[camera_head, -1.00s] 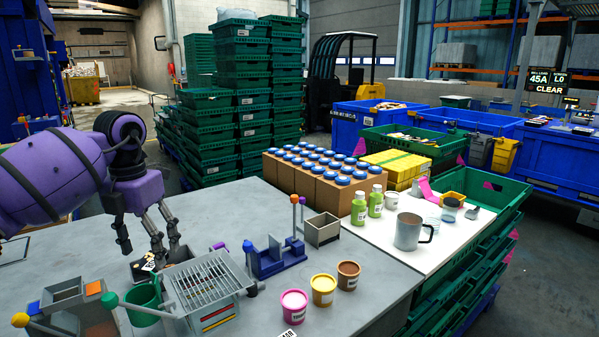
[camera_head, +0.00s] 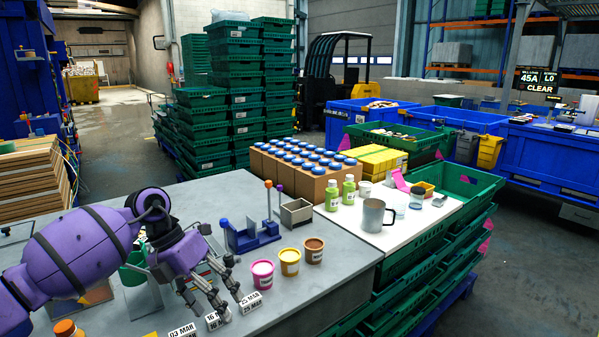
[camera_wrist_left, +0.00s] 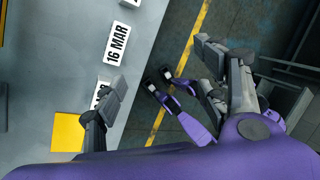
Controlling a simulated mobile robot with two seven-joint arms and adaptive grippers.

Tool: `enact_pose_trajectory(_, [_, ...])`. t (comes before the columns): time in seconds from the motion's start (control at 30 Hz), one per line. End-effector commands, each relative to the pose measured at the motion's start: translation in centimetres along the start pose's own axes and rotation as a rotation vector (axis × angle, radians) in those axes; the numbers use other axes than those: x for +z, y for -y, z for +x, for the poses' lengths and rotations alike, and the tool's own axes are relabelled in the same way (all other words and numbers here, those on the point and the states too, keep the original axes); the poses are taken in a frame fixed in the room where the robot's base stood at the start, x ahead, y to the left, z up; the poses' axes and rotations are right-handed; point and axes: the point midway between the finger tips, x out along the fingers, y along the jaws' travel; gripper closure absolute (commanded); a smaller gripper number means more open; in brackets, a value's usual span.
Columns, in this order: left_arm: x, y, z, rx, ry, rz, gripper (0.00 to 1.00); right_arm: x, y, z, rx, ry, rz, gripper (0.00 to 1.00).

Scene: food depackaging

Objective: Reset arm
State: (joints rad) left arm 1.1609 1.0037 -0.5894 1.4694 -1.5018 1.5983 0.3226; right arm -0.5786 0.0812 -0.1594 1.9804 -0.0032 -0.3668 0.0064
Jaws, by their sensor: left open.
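My left gripper (camera_head: 213,308) is open and empty, its fingers pointing down near the front of the grey table (camera_head: 340,265). In the head view it overlaps the white date blocks reading 03 MAR (camera_head: 183,331), 16 MAR (camera_head: 217,318) and 25 MAR (camera_head: 250,302). In the left wrist view the open fingers of the gripper (camera_wrist_left: 165,85) straddle the table edge, with floor below between them. The 16 MAR block (camera_wrist_left: 117,43) lies on the table there, apart from the fingers. Another block is partly hidden behind the left finger.
Pink (camera_head: 262,274), yellow (camera_head: 289,262) and brown (camera_head: 313,250) tubs stand right of the gripper. A blue stand (camera_head: 252,238) is behind them. My arm hides much of the metal grate and green cup. A grey mug (camera_head: 373,215) stands on the white board.

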Motion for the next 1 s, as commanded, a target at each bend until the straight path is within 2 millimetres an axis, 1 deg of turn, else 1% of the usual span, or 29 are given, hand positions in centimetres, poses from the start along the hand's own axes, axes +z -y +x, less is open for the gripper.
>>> enact_pose_trajectory(0.03, [-0.9, 2.1, 3.2, -0.111, -0.002, 0.003, 0.33, -0.6, 0.2, 0.0, -0.003, -0.009, 0.002, 0.26])
enact_pose_trajectory(0.07, [-1.4, 3.5, 4.9, -0.187, 0.006, 0.000, 0.33, -0.9, 0.4, 0.0, -0.005, -0.014, 0.004, 0.26])
enact_pose_trajectory(0.1, [-2.0, 5.6, 7.0, -0.298, 0.019, -0.013, 0.33, -1.3, 0.5, 0.0, -0.007, -0.020, 0.006, 0.26])
enact_pose_trajectory(0.2, [-3.5, 10.6, 10.8, -0.578, 0.076, -0.092, 0.33, -2.0, 0.7, -0.1, -0.011, -0.027, 0.008, 0.26])
enact_pose_trajectory(0.3, [-4.6, 14.3, 12.6, -0.840, 0.154, -0.233, 0.33, -2.0, 0.6, -0.4, -0.011, -0.024, 0.006, 0.26])
enact_pose_trajectory(0.37, [-5.0, 15.5, 12.9, -0.982, 0.210, -0.346, 0.33, -1.9, 0.5, -0.6, -0.010, -0.018, 0.005, 0.26])
enact_pose_trajectory(0.43, [-5.2, 15.9, 13.1, -1.131, 0.283, -0.502, 0.33, -1.8, 0.5, -0.8, -0.010, -0.013, 0.004, 0.26])
enact_pose_trajectory(0.47, [-5.4, 15.8, 13.1, -1.189, 0.315, -0.578, 0.33, -1.8, 0.5, -0.9, -0.010, -0.013, 0.004, 0.26])
enact_pose_trajectory(0.57, [-6.0, 13.7, 13.4, -1.349, 0.430, -0.858, 0.33, -2.1, 0.6, -1.0, -0.014, -0.016, 0.002, 0.26])
enact_pose_trajectory(0.67, [-7.7, 9.8, 14.6, -1.454, 0.546, -1.176, 0.33, -2.5, 0.8, -1.1, -0.019, -0.022, 0.001, 0.26])
enact_pose_trajectory(0.7, [-8.8, 7.8, 15.3, -1.480, 0.591, -1.313, 0.33, -2.7, 0.8, -1.2, -0.020, -0.023, 0.001, 0.26])
enact_pose_trajectory(0.73, [-9.8, 6.4, 16.1, -1.493, 0.623, -1.418, 0.33, -2.7, 0.8, -1.2, -0.021, -0.024, 0.000, 0.26])
enact_pose_trajectory(0.77, [-11.0, 4.9, 16.8, -1.501, 0.654, -1.527, 0.33, -2.8, 0.8, -1.2, -0.021, -0.024, 0.000, 0.26])
enact_pose_trajectory(0.8, [-12.9, 2.9, 18.1, -1.502, 0.693, -1.674, 0.33, -2.9, 0.8, -1.3, -0.022, -0.024, 0.000, 0.26])
enact_pose_trajectory(0.87, [-16.1, 0.1, 20.1, -1.485, 0.743, -1.889, 0.33, -2.9, 0.8, -1.3, -0.022, -0.024, 0.000, 0.26])
enact_pose_trajectory(0.9, [-18.4, -1.3, 21.4, -1.465, 0.768, -2.022, 0.33, -2.9, 0.8, -1.4, -0.022, -0.023, 0.000, 0.26])
enact_pose_trajectory(0.97, [-22.0, -3.0, 23.4, -1.424, 0.797, -2.209, 0.33, -3.0, 0.8, -1.4, -0.022, -0.024, 0.000, 0.26])
enact_pose_trajectory(1.0, [-24.4, -3.9, 24.7, -1.394, 0.808, -2.324, 0.33, -3.0, 0.9, -1.5, -0.022, -0.024, 0.001, 0.26])
